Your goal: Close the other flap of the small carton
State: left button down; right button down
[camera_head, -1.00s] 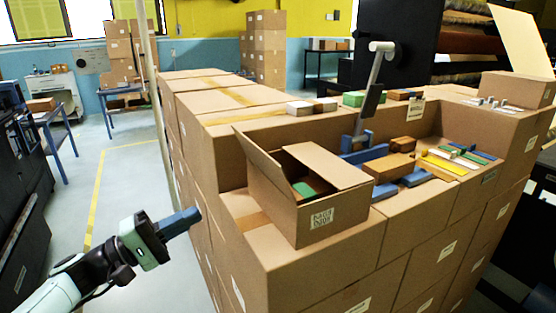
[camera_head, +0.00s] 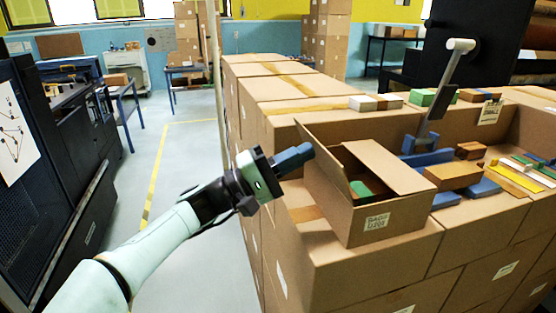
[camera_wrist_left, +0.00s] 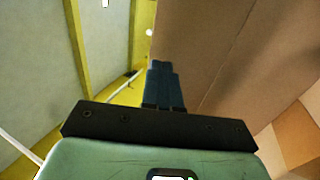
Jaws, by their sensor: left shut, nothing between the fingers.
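The small carton (camera_head: 405,216) stands on the stacked boxes with its top partly open and a green item (camera_head: 361,189) inside. Its left flap (camera_head: 322,158) stands up, leaning outward to the left. Its right flap (camera_head: 392,164) slants inward over part of the opening. My left gripper (camera_head: 306,152) is shut and empty, its fingertips close beside the outer side of the left flap; I cannot tell whether they touch. In the left wrist view the shut fingers (camera_wrist_left: 162,85) are beside a brown cardboard face. My right gripper is not in view.
Large stacked boxes (camera_head: 300,85) fill the middle. Blue, brown and yellow blocks (camera_head: 453,176) lie right of the carton, near an angled grey stand (camera_head: 451,78). A pole (camera_head: 217,80) rises behind my arm. Clear floor (camera_head: 185,155) lies left of the stack.

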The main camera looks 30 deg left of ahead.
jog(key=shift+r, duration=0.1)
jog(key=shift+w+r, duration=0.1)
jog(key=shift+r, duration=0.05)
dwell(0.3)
